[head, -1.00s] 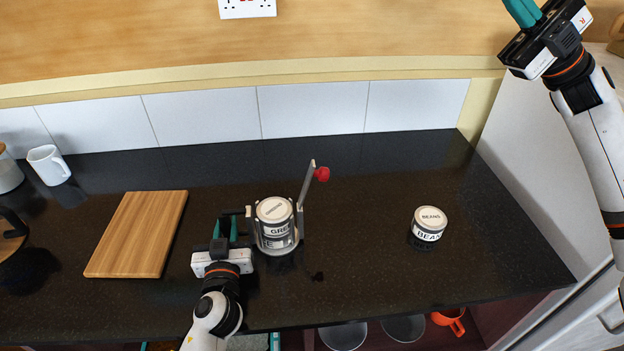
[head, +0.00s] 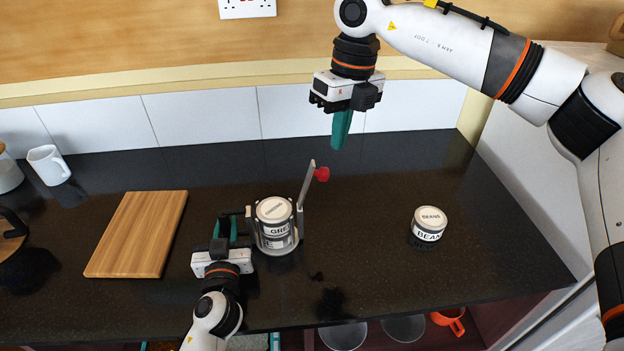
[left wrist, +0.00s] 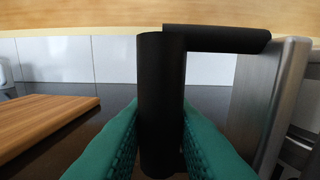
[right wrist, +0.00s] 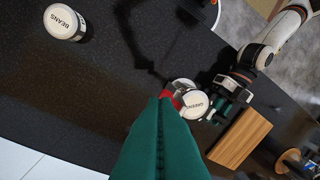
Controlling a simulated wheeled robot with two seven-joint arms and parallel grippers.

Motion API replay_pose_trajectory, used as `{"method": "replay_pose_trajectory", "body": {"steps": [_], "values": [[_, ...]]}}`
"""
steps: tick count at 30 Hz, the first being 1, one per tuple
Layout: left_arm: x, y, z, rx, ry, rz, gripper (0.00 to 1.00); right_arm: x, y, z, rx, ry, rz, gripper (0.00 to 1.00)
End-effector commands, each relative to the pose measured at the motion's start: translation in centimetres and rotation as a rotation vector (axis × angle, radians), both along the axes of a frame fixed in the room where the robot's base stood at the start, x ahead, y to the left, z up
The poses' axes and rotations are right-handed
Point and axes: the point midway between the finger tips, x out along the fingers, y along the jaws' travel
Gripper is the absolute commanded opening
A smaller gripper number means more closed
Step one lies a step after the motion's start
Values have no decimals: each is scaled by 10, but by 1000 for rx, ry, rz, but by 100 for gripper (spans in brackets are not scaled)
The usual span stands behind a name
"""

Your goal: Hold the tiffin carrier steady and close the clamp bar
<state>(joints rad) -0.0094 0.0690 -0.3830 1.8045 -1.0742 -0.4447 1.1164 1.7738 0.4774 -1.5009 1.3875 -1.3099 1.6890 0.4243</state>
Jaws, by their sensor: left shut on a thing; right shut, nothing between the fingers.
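The tiffin carrier (head: 276,229) stands upright on the dark counter, a stack of labelled tins in a metal frame; it also shows in the right wrist view (right wrist: 191,101). Its clamp bar (head: 307,184) stands raised on the right side, tilted up, with a red knob (head: 322,174) at its end. My left gripper (head: 229,232) is shut on the carrier's black side handle (left wrist: 160,100), left of the tins. My right gripper (head: 341,140) is shut and empty, pointing down above the counter, higher than the red knob and a little right of it.
A beans tin (head: 428,224) stands on the counter to the right. A wooden board (head: 140,234) lies to the left, with a white mug (head: 48,165) behind it. The counter between carrier and beans tin is clear. A tiled wall (head: 200,118) runs along the back.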

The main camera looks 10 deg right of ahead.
Motion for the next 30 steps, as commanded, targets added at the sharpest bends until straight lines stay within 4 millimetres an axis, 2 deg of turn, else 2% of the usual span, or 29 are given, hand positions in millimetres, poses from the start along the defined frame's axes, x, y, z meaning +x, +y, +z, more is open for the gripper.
{"method": "replay_pose_trajectory", "body": {"steps": [3,8,24,30], "values": [[0,0,1,-3,-2,0,0,6,-11,2,-101,-37,0,0],[0,0,1,-3,-2,-1,0,8,-15,-6,-132,-46,0,0],[0,0,1,-3,-2,-1,0,7,-14,-79,-125,-43,-1,0],[0,0,1,-3,-2,-1,0,7,-14,-94,-125,-44,0,0]]}}
